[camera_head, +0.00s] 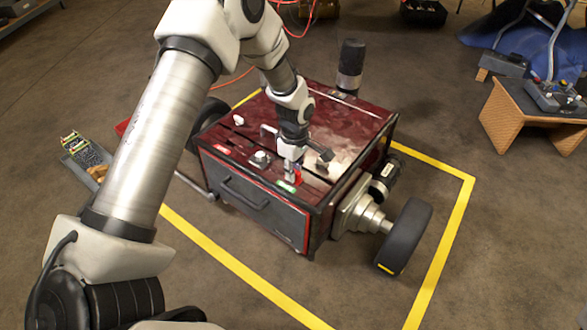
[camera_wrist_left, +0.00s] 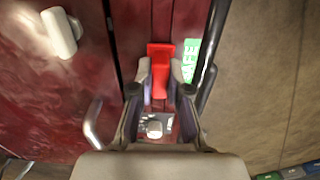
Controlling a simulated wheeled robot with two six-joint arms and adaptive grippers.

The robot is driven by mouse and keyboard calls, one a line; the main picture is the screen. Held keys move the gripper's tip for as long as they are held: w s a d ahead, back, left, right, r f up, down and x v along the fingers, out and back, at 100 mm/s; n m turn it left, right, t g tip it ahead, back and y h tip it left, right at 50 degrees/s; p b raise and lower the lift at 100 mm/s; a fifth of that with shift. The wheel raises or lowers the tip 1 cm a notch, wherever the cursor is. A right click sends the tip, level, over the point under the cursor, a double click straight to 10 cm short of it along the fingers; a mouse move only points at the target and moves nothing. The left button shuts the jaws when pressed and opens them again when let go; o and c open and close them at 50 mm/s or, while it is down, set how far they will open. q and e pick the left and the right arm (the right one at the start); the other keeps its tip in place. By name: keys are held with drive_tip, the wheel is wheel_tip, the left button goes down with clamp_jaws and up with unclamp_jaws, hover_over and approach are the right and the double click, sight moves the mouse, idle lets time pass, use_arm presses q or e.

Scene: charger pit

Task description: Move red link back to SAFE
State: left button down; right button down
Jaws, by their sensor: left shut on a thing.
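The red link (camera_head: 298,175) is at the front edge of the dark red cart's top (camera_head: 330,115), by the green label (camera_head: 287,187). In the left wrist view the red link (camera_wrist_left: 160,55) stands between the fingertips of my left gripper (camera_wrist_left: 160,76), with the green SAFE label (camera_wrist_left: 190,60) just to its right. My left gripper (camera_head: 291,176) reaches down from above and is shut on the red link. The fingers hide part of the link, so its seating is hard to tell. My right gripper is not in view.
A red label (camera_head: 222,148) and a small knob (camera_head: 260,158) sit left along the same edge. A white piece (camera_wrist_left: 60,32) is on the panel. A black-topped cylinder (camera_head: 350,65) stands behind. Yellow floor lines (camera_head: 450,235) frame the cart; a wooden stand (camera_head: 535,115) is right.

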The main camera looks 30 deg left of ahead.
use_arm(q)
drive_tip(key=c, duration=1.1)
unclamp_jaws()
drive_tip(key=shift+o, duration=0.2)
wheel_tip(320, 180, up, 12)
drive_tip(key=shift+w, duration=0.2)
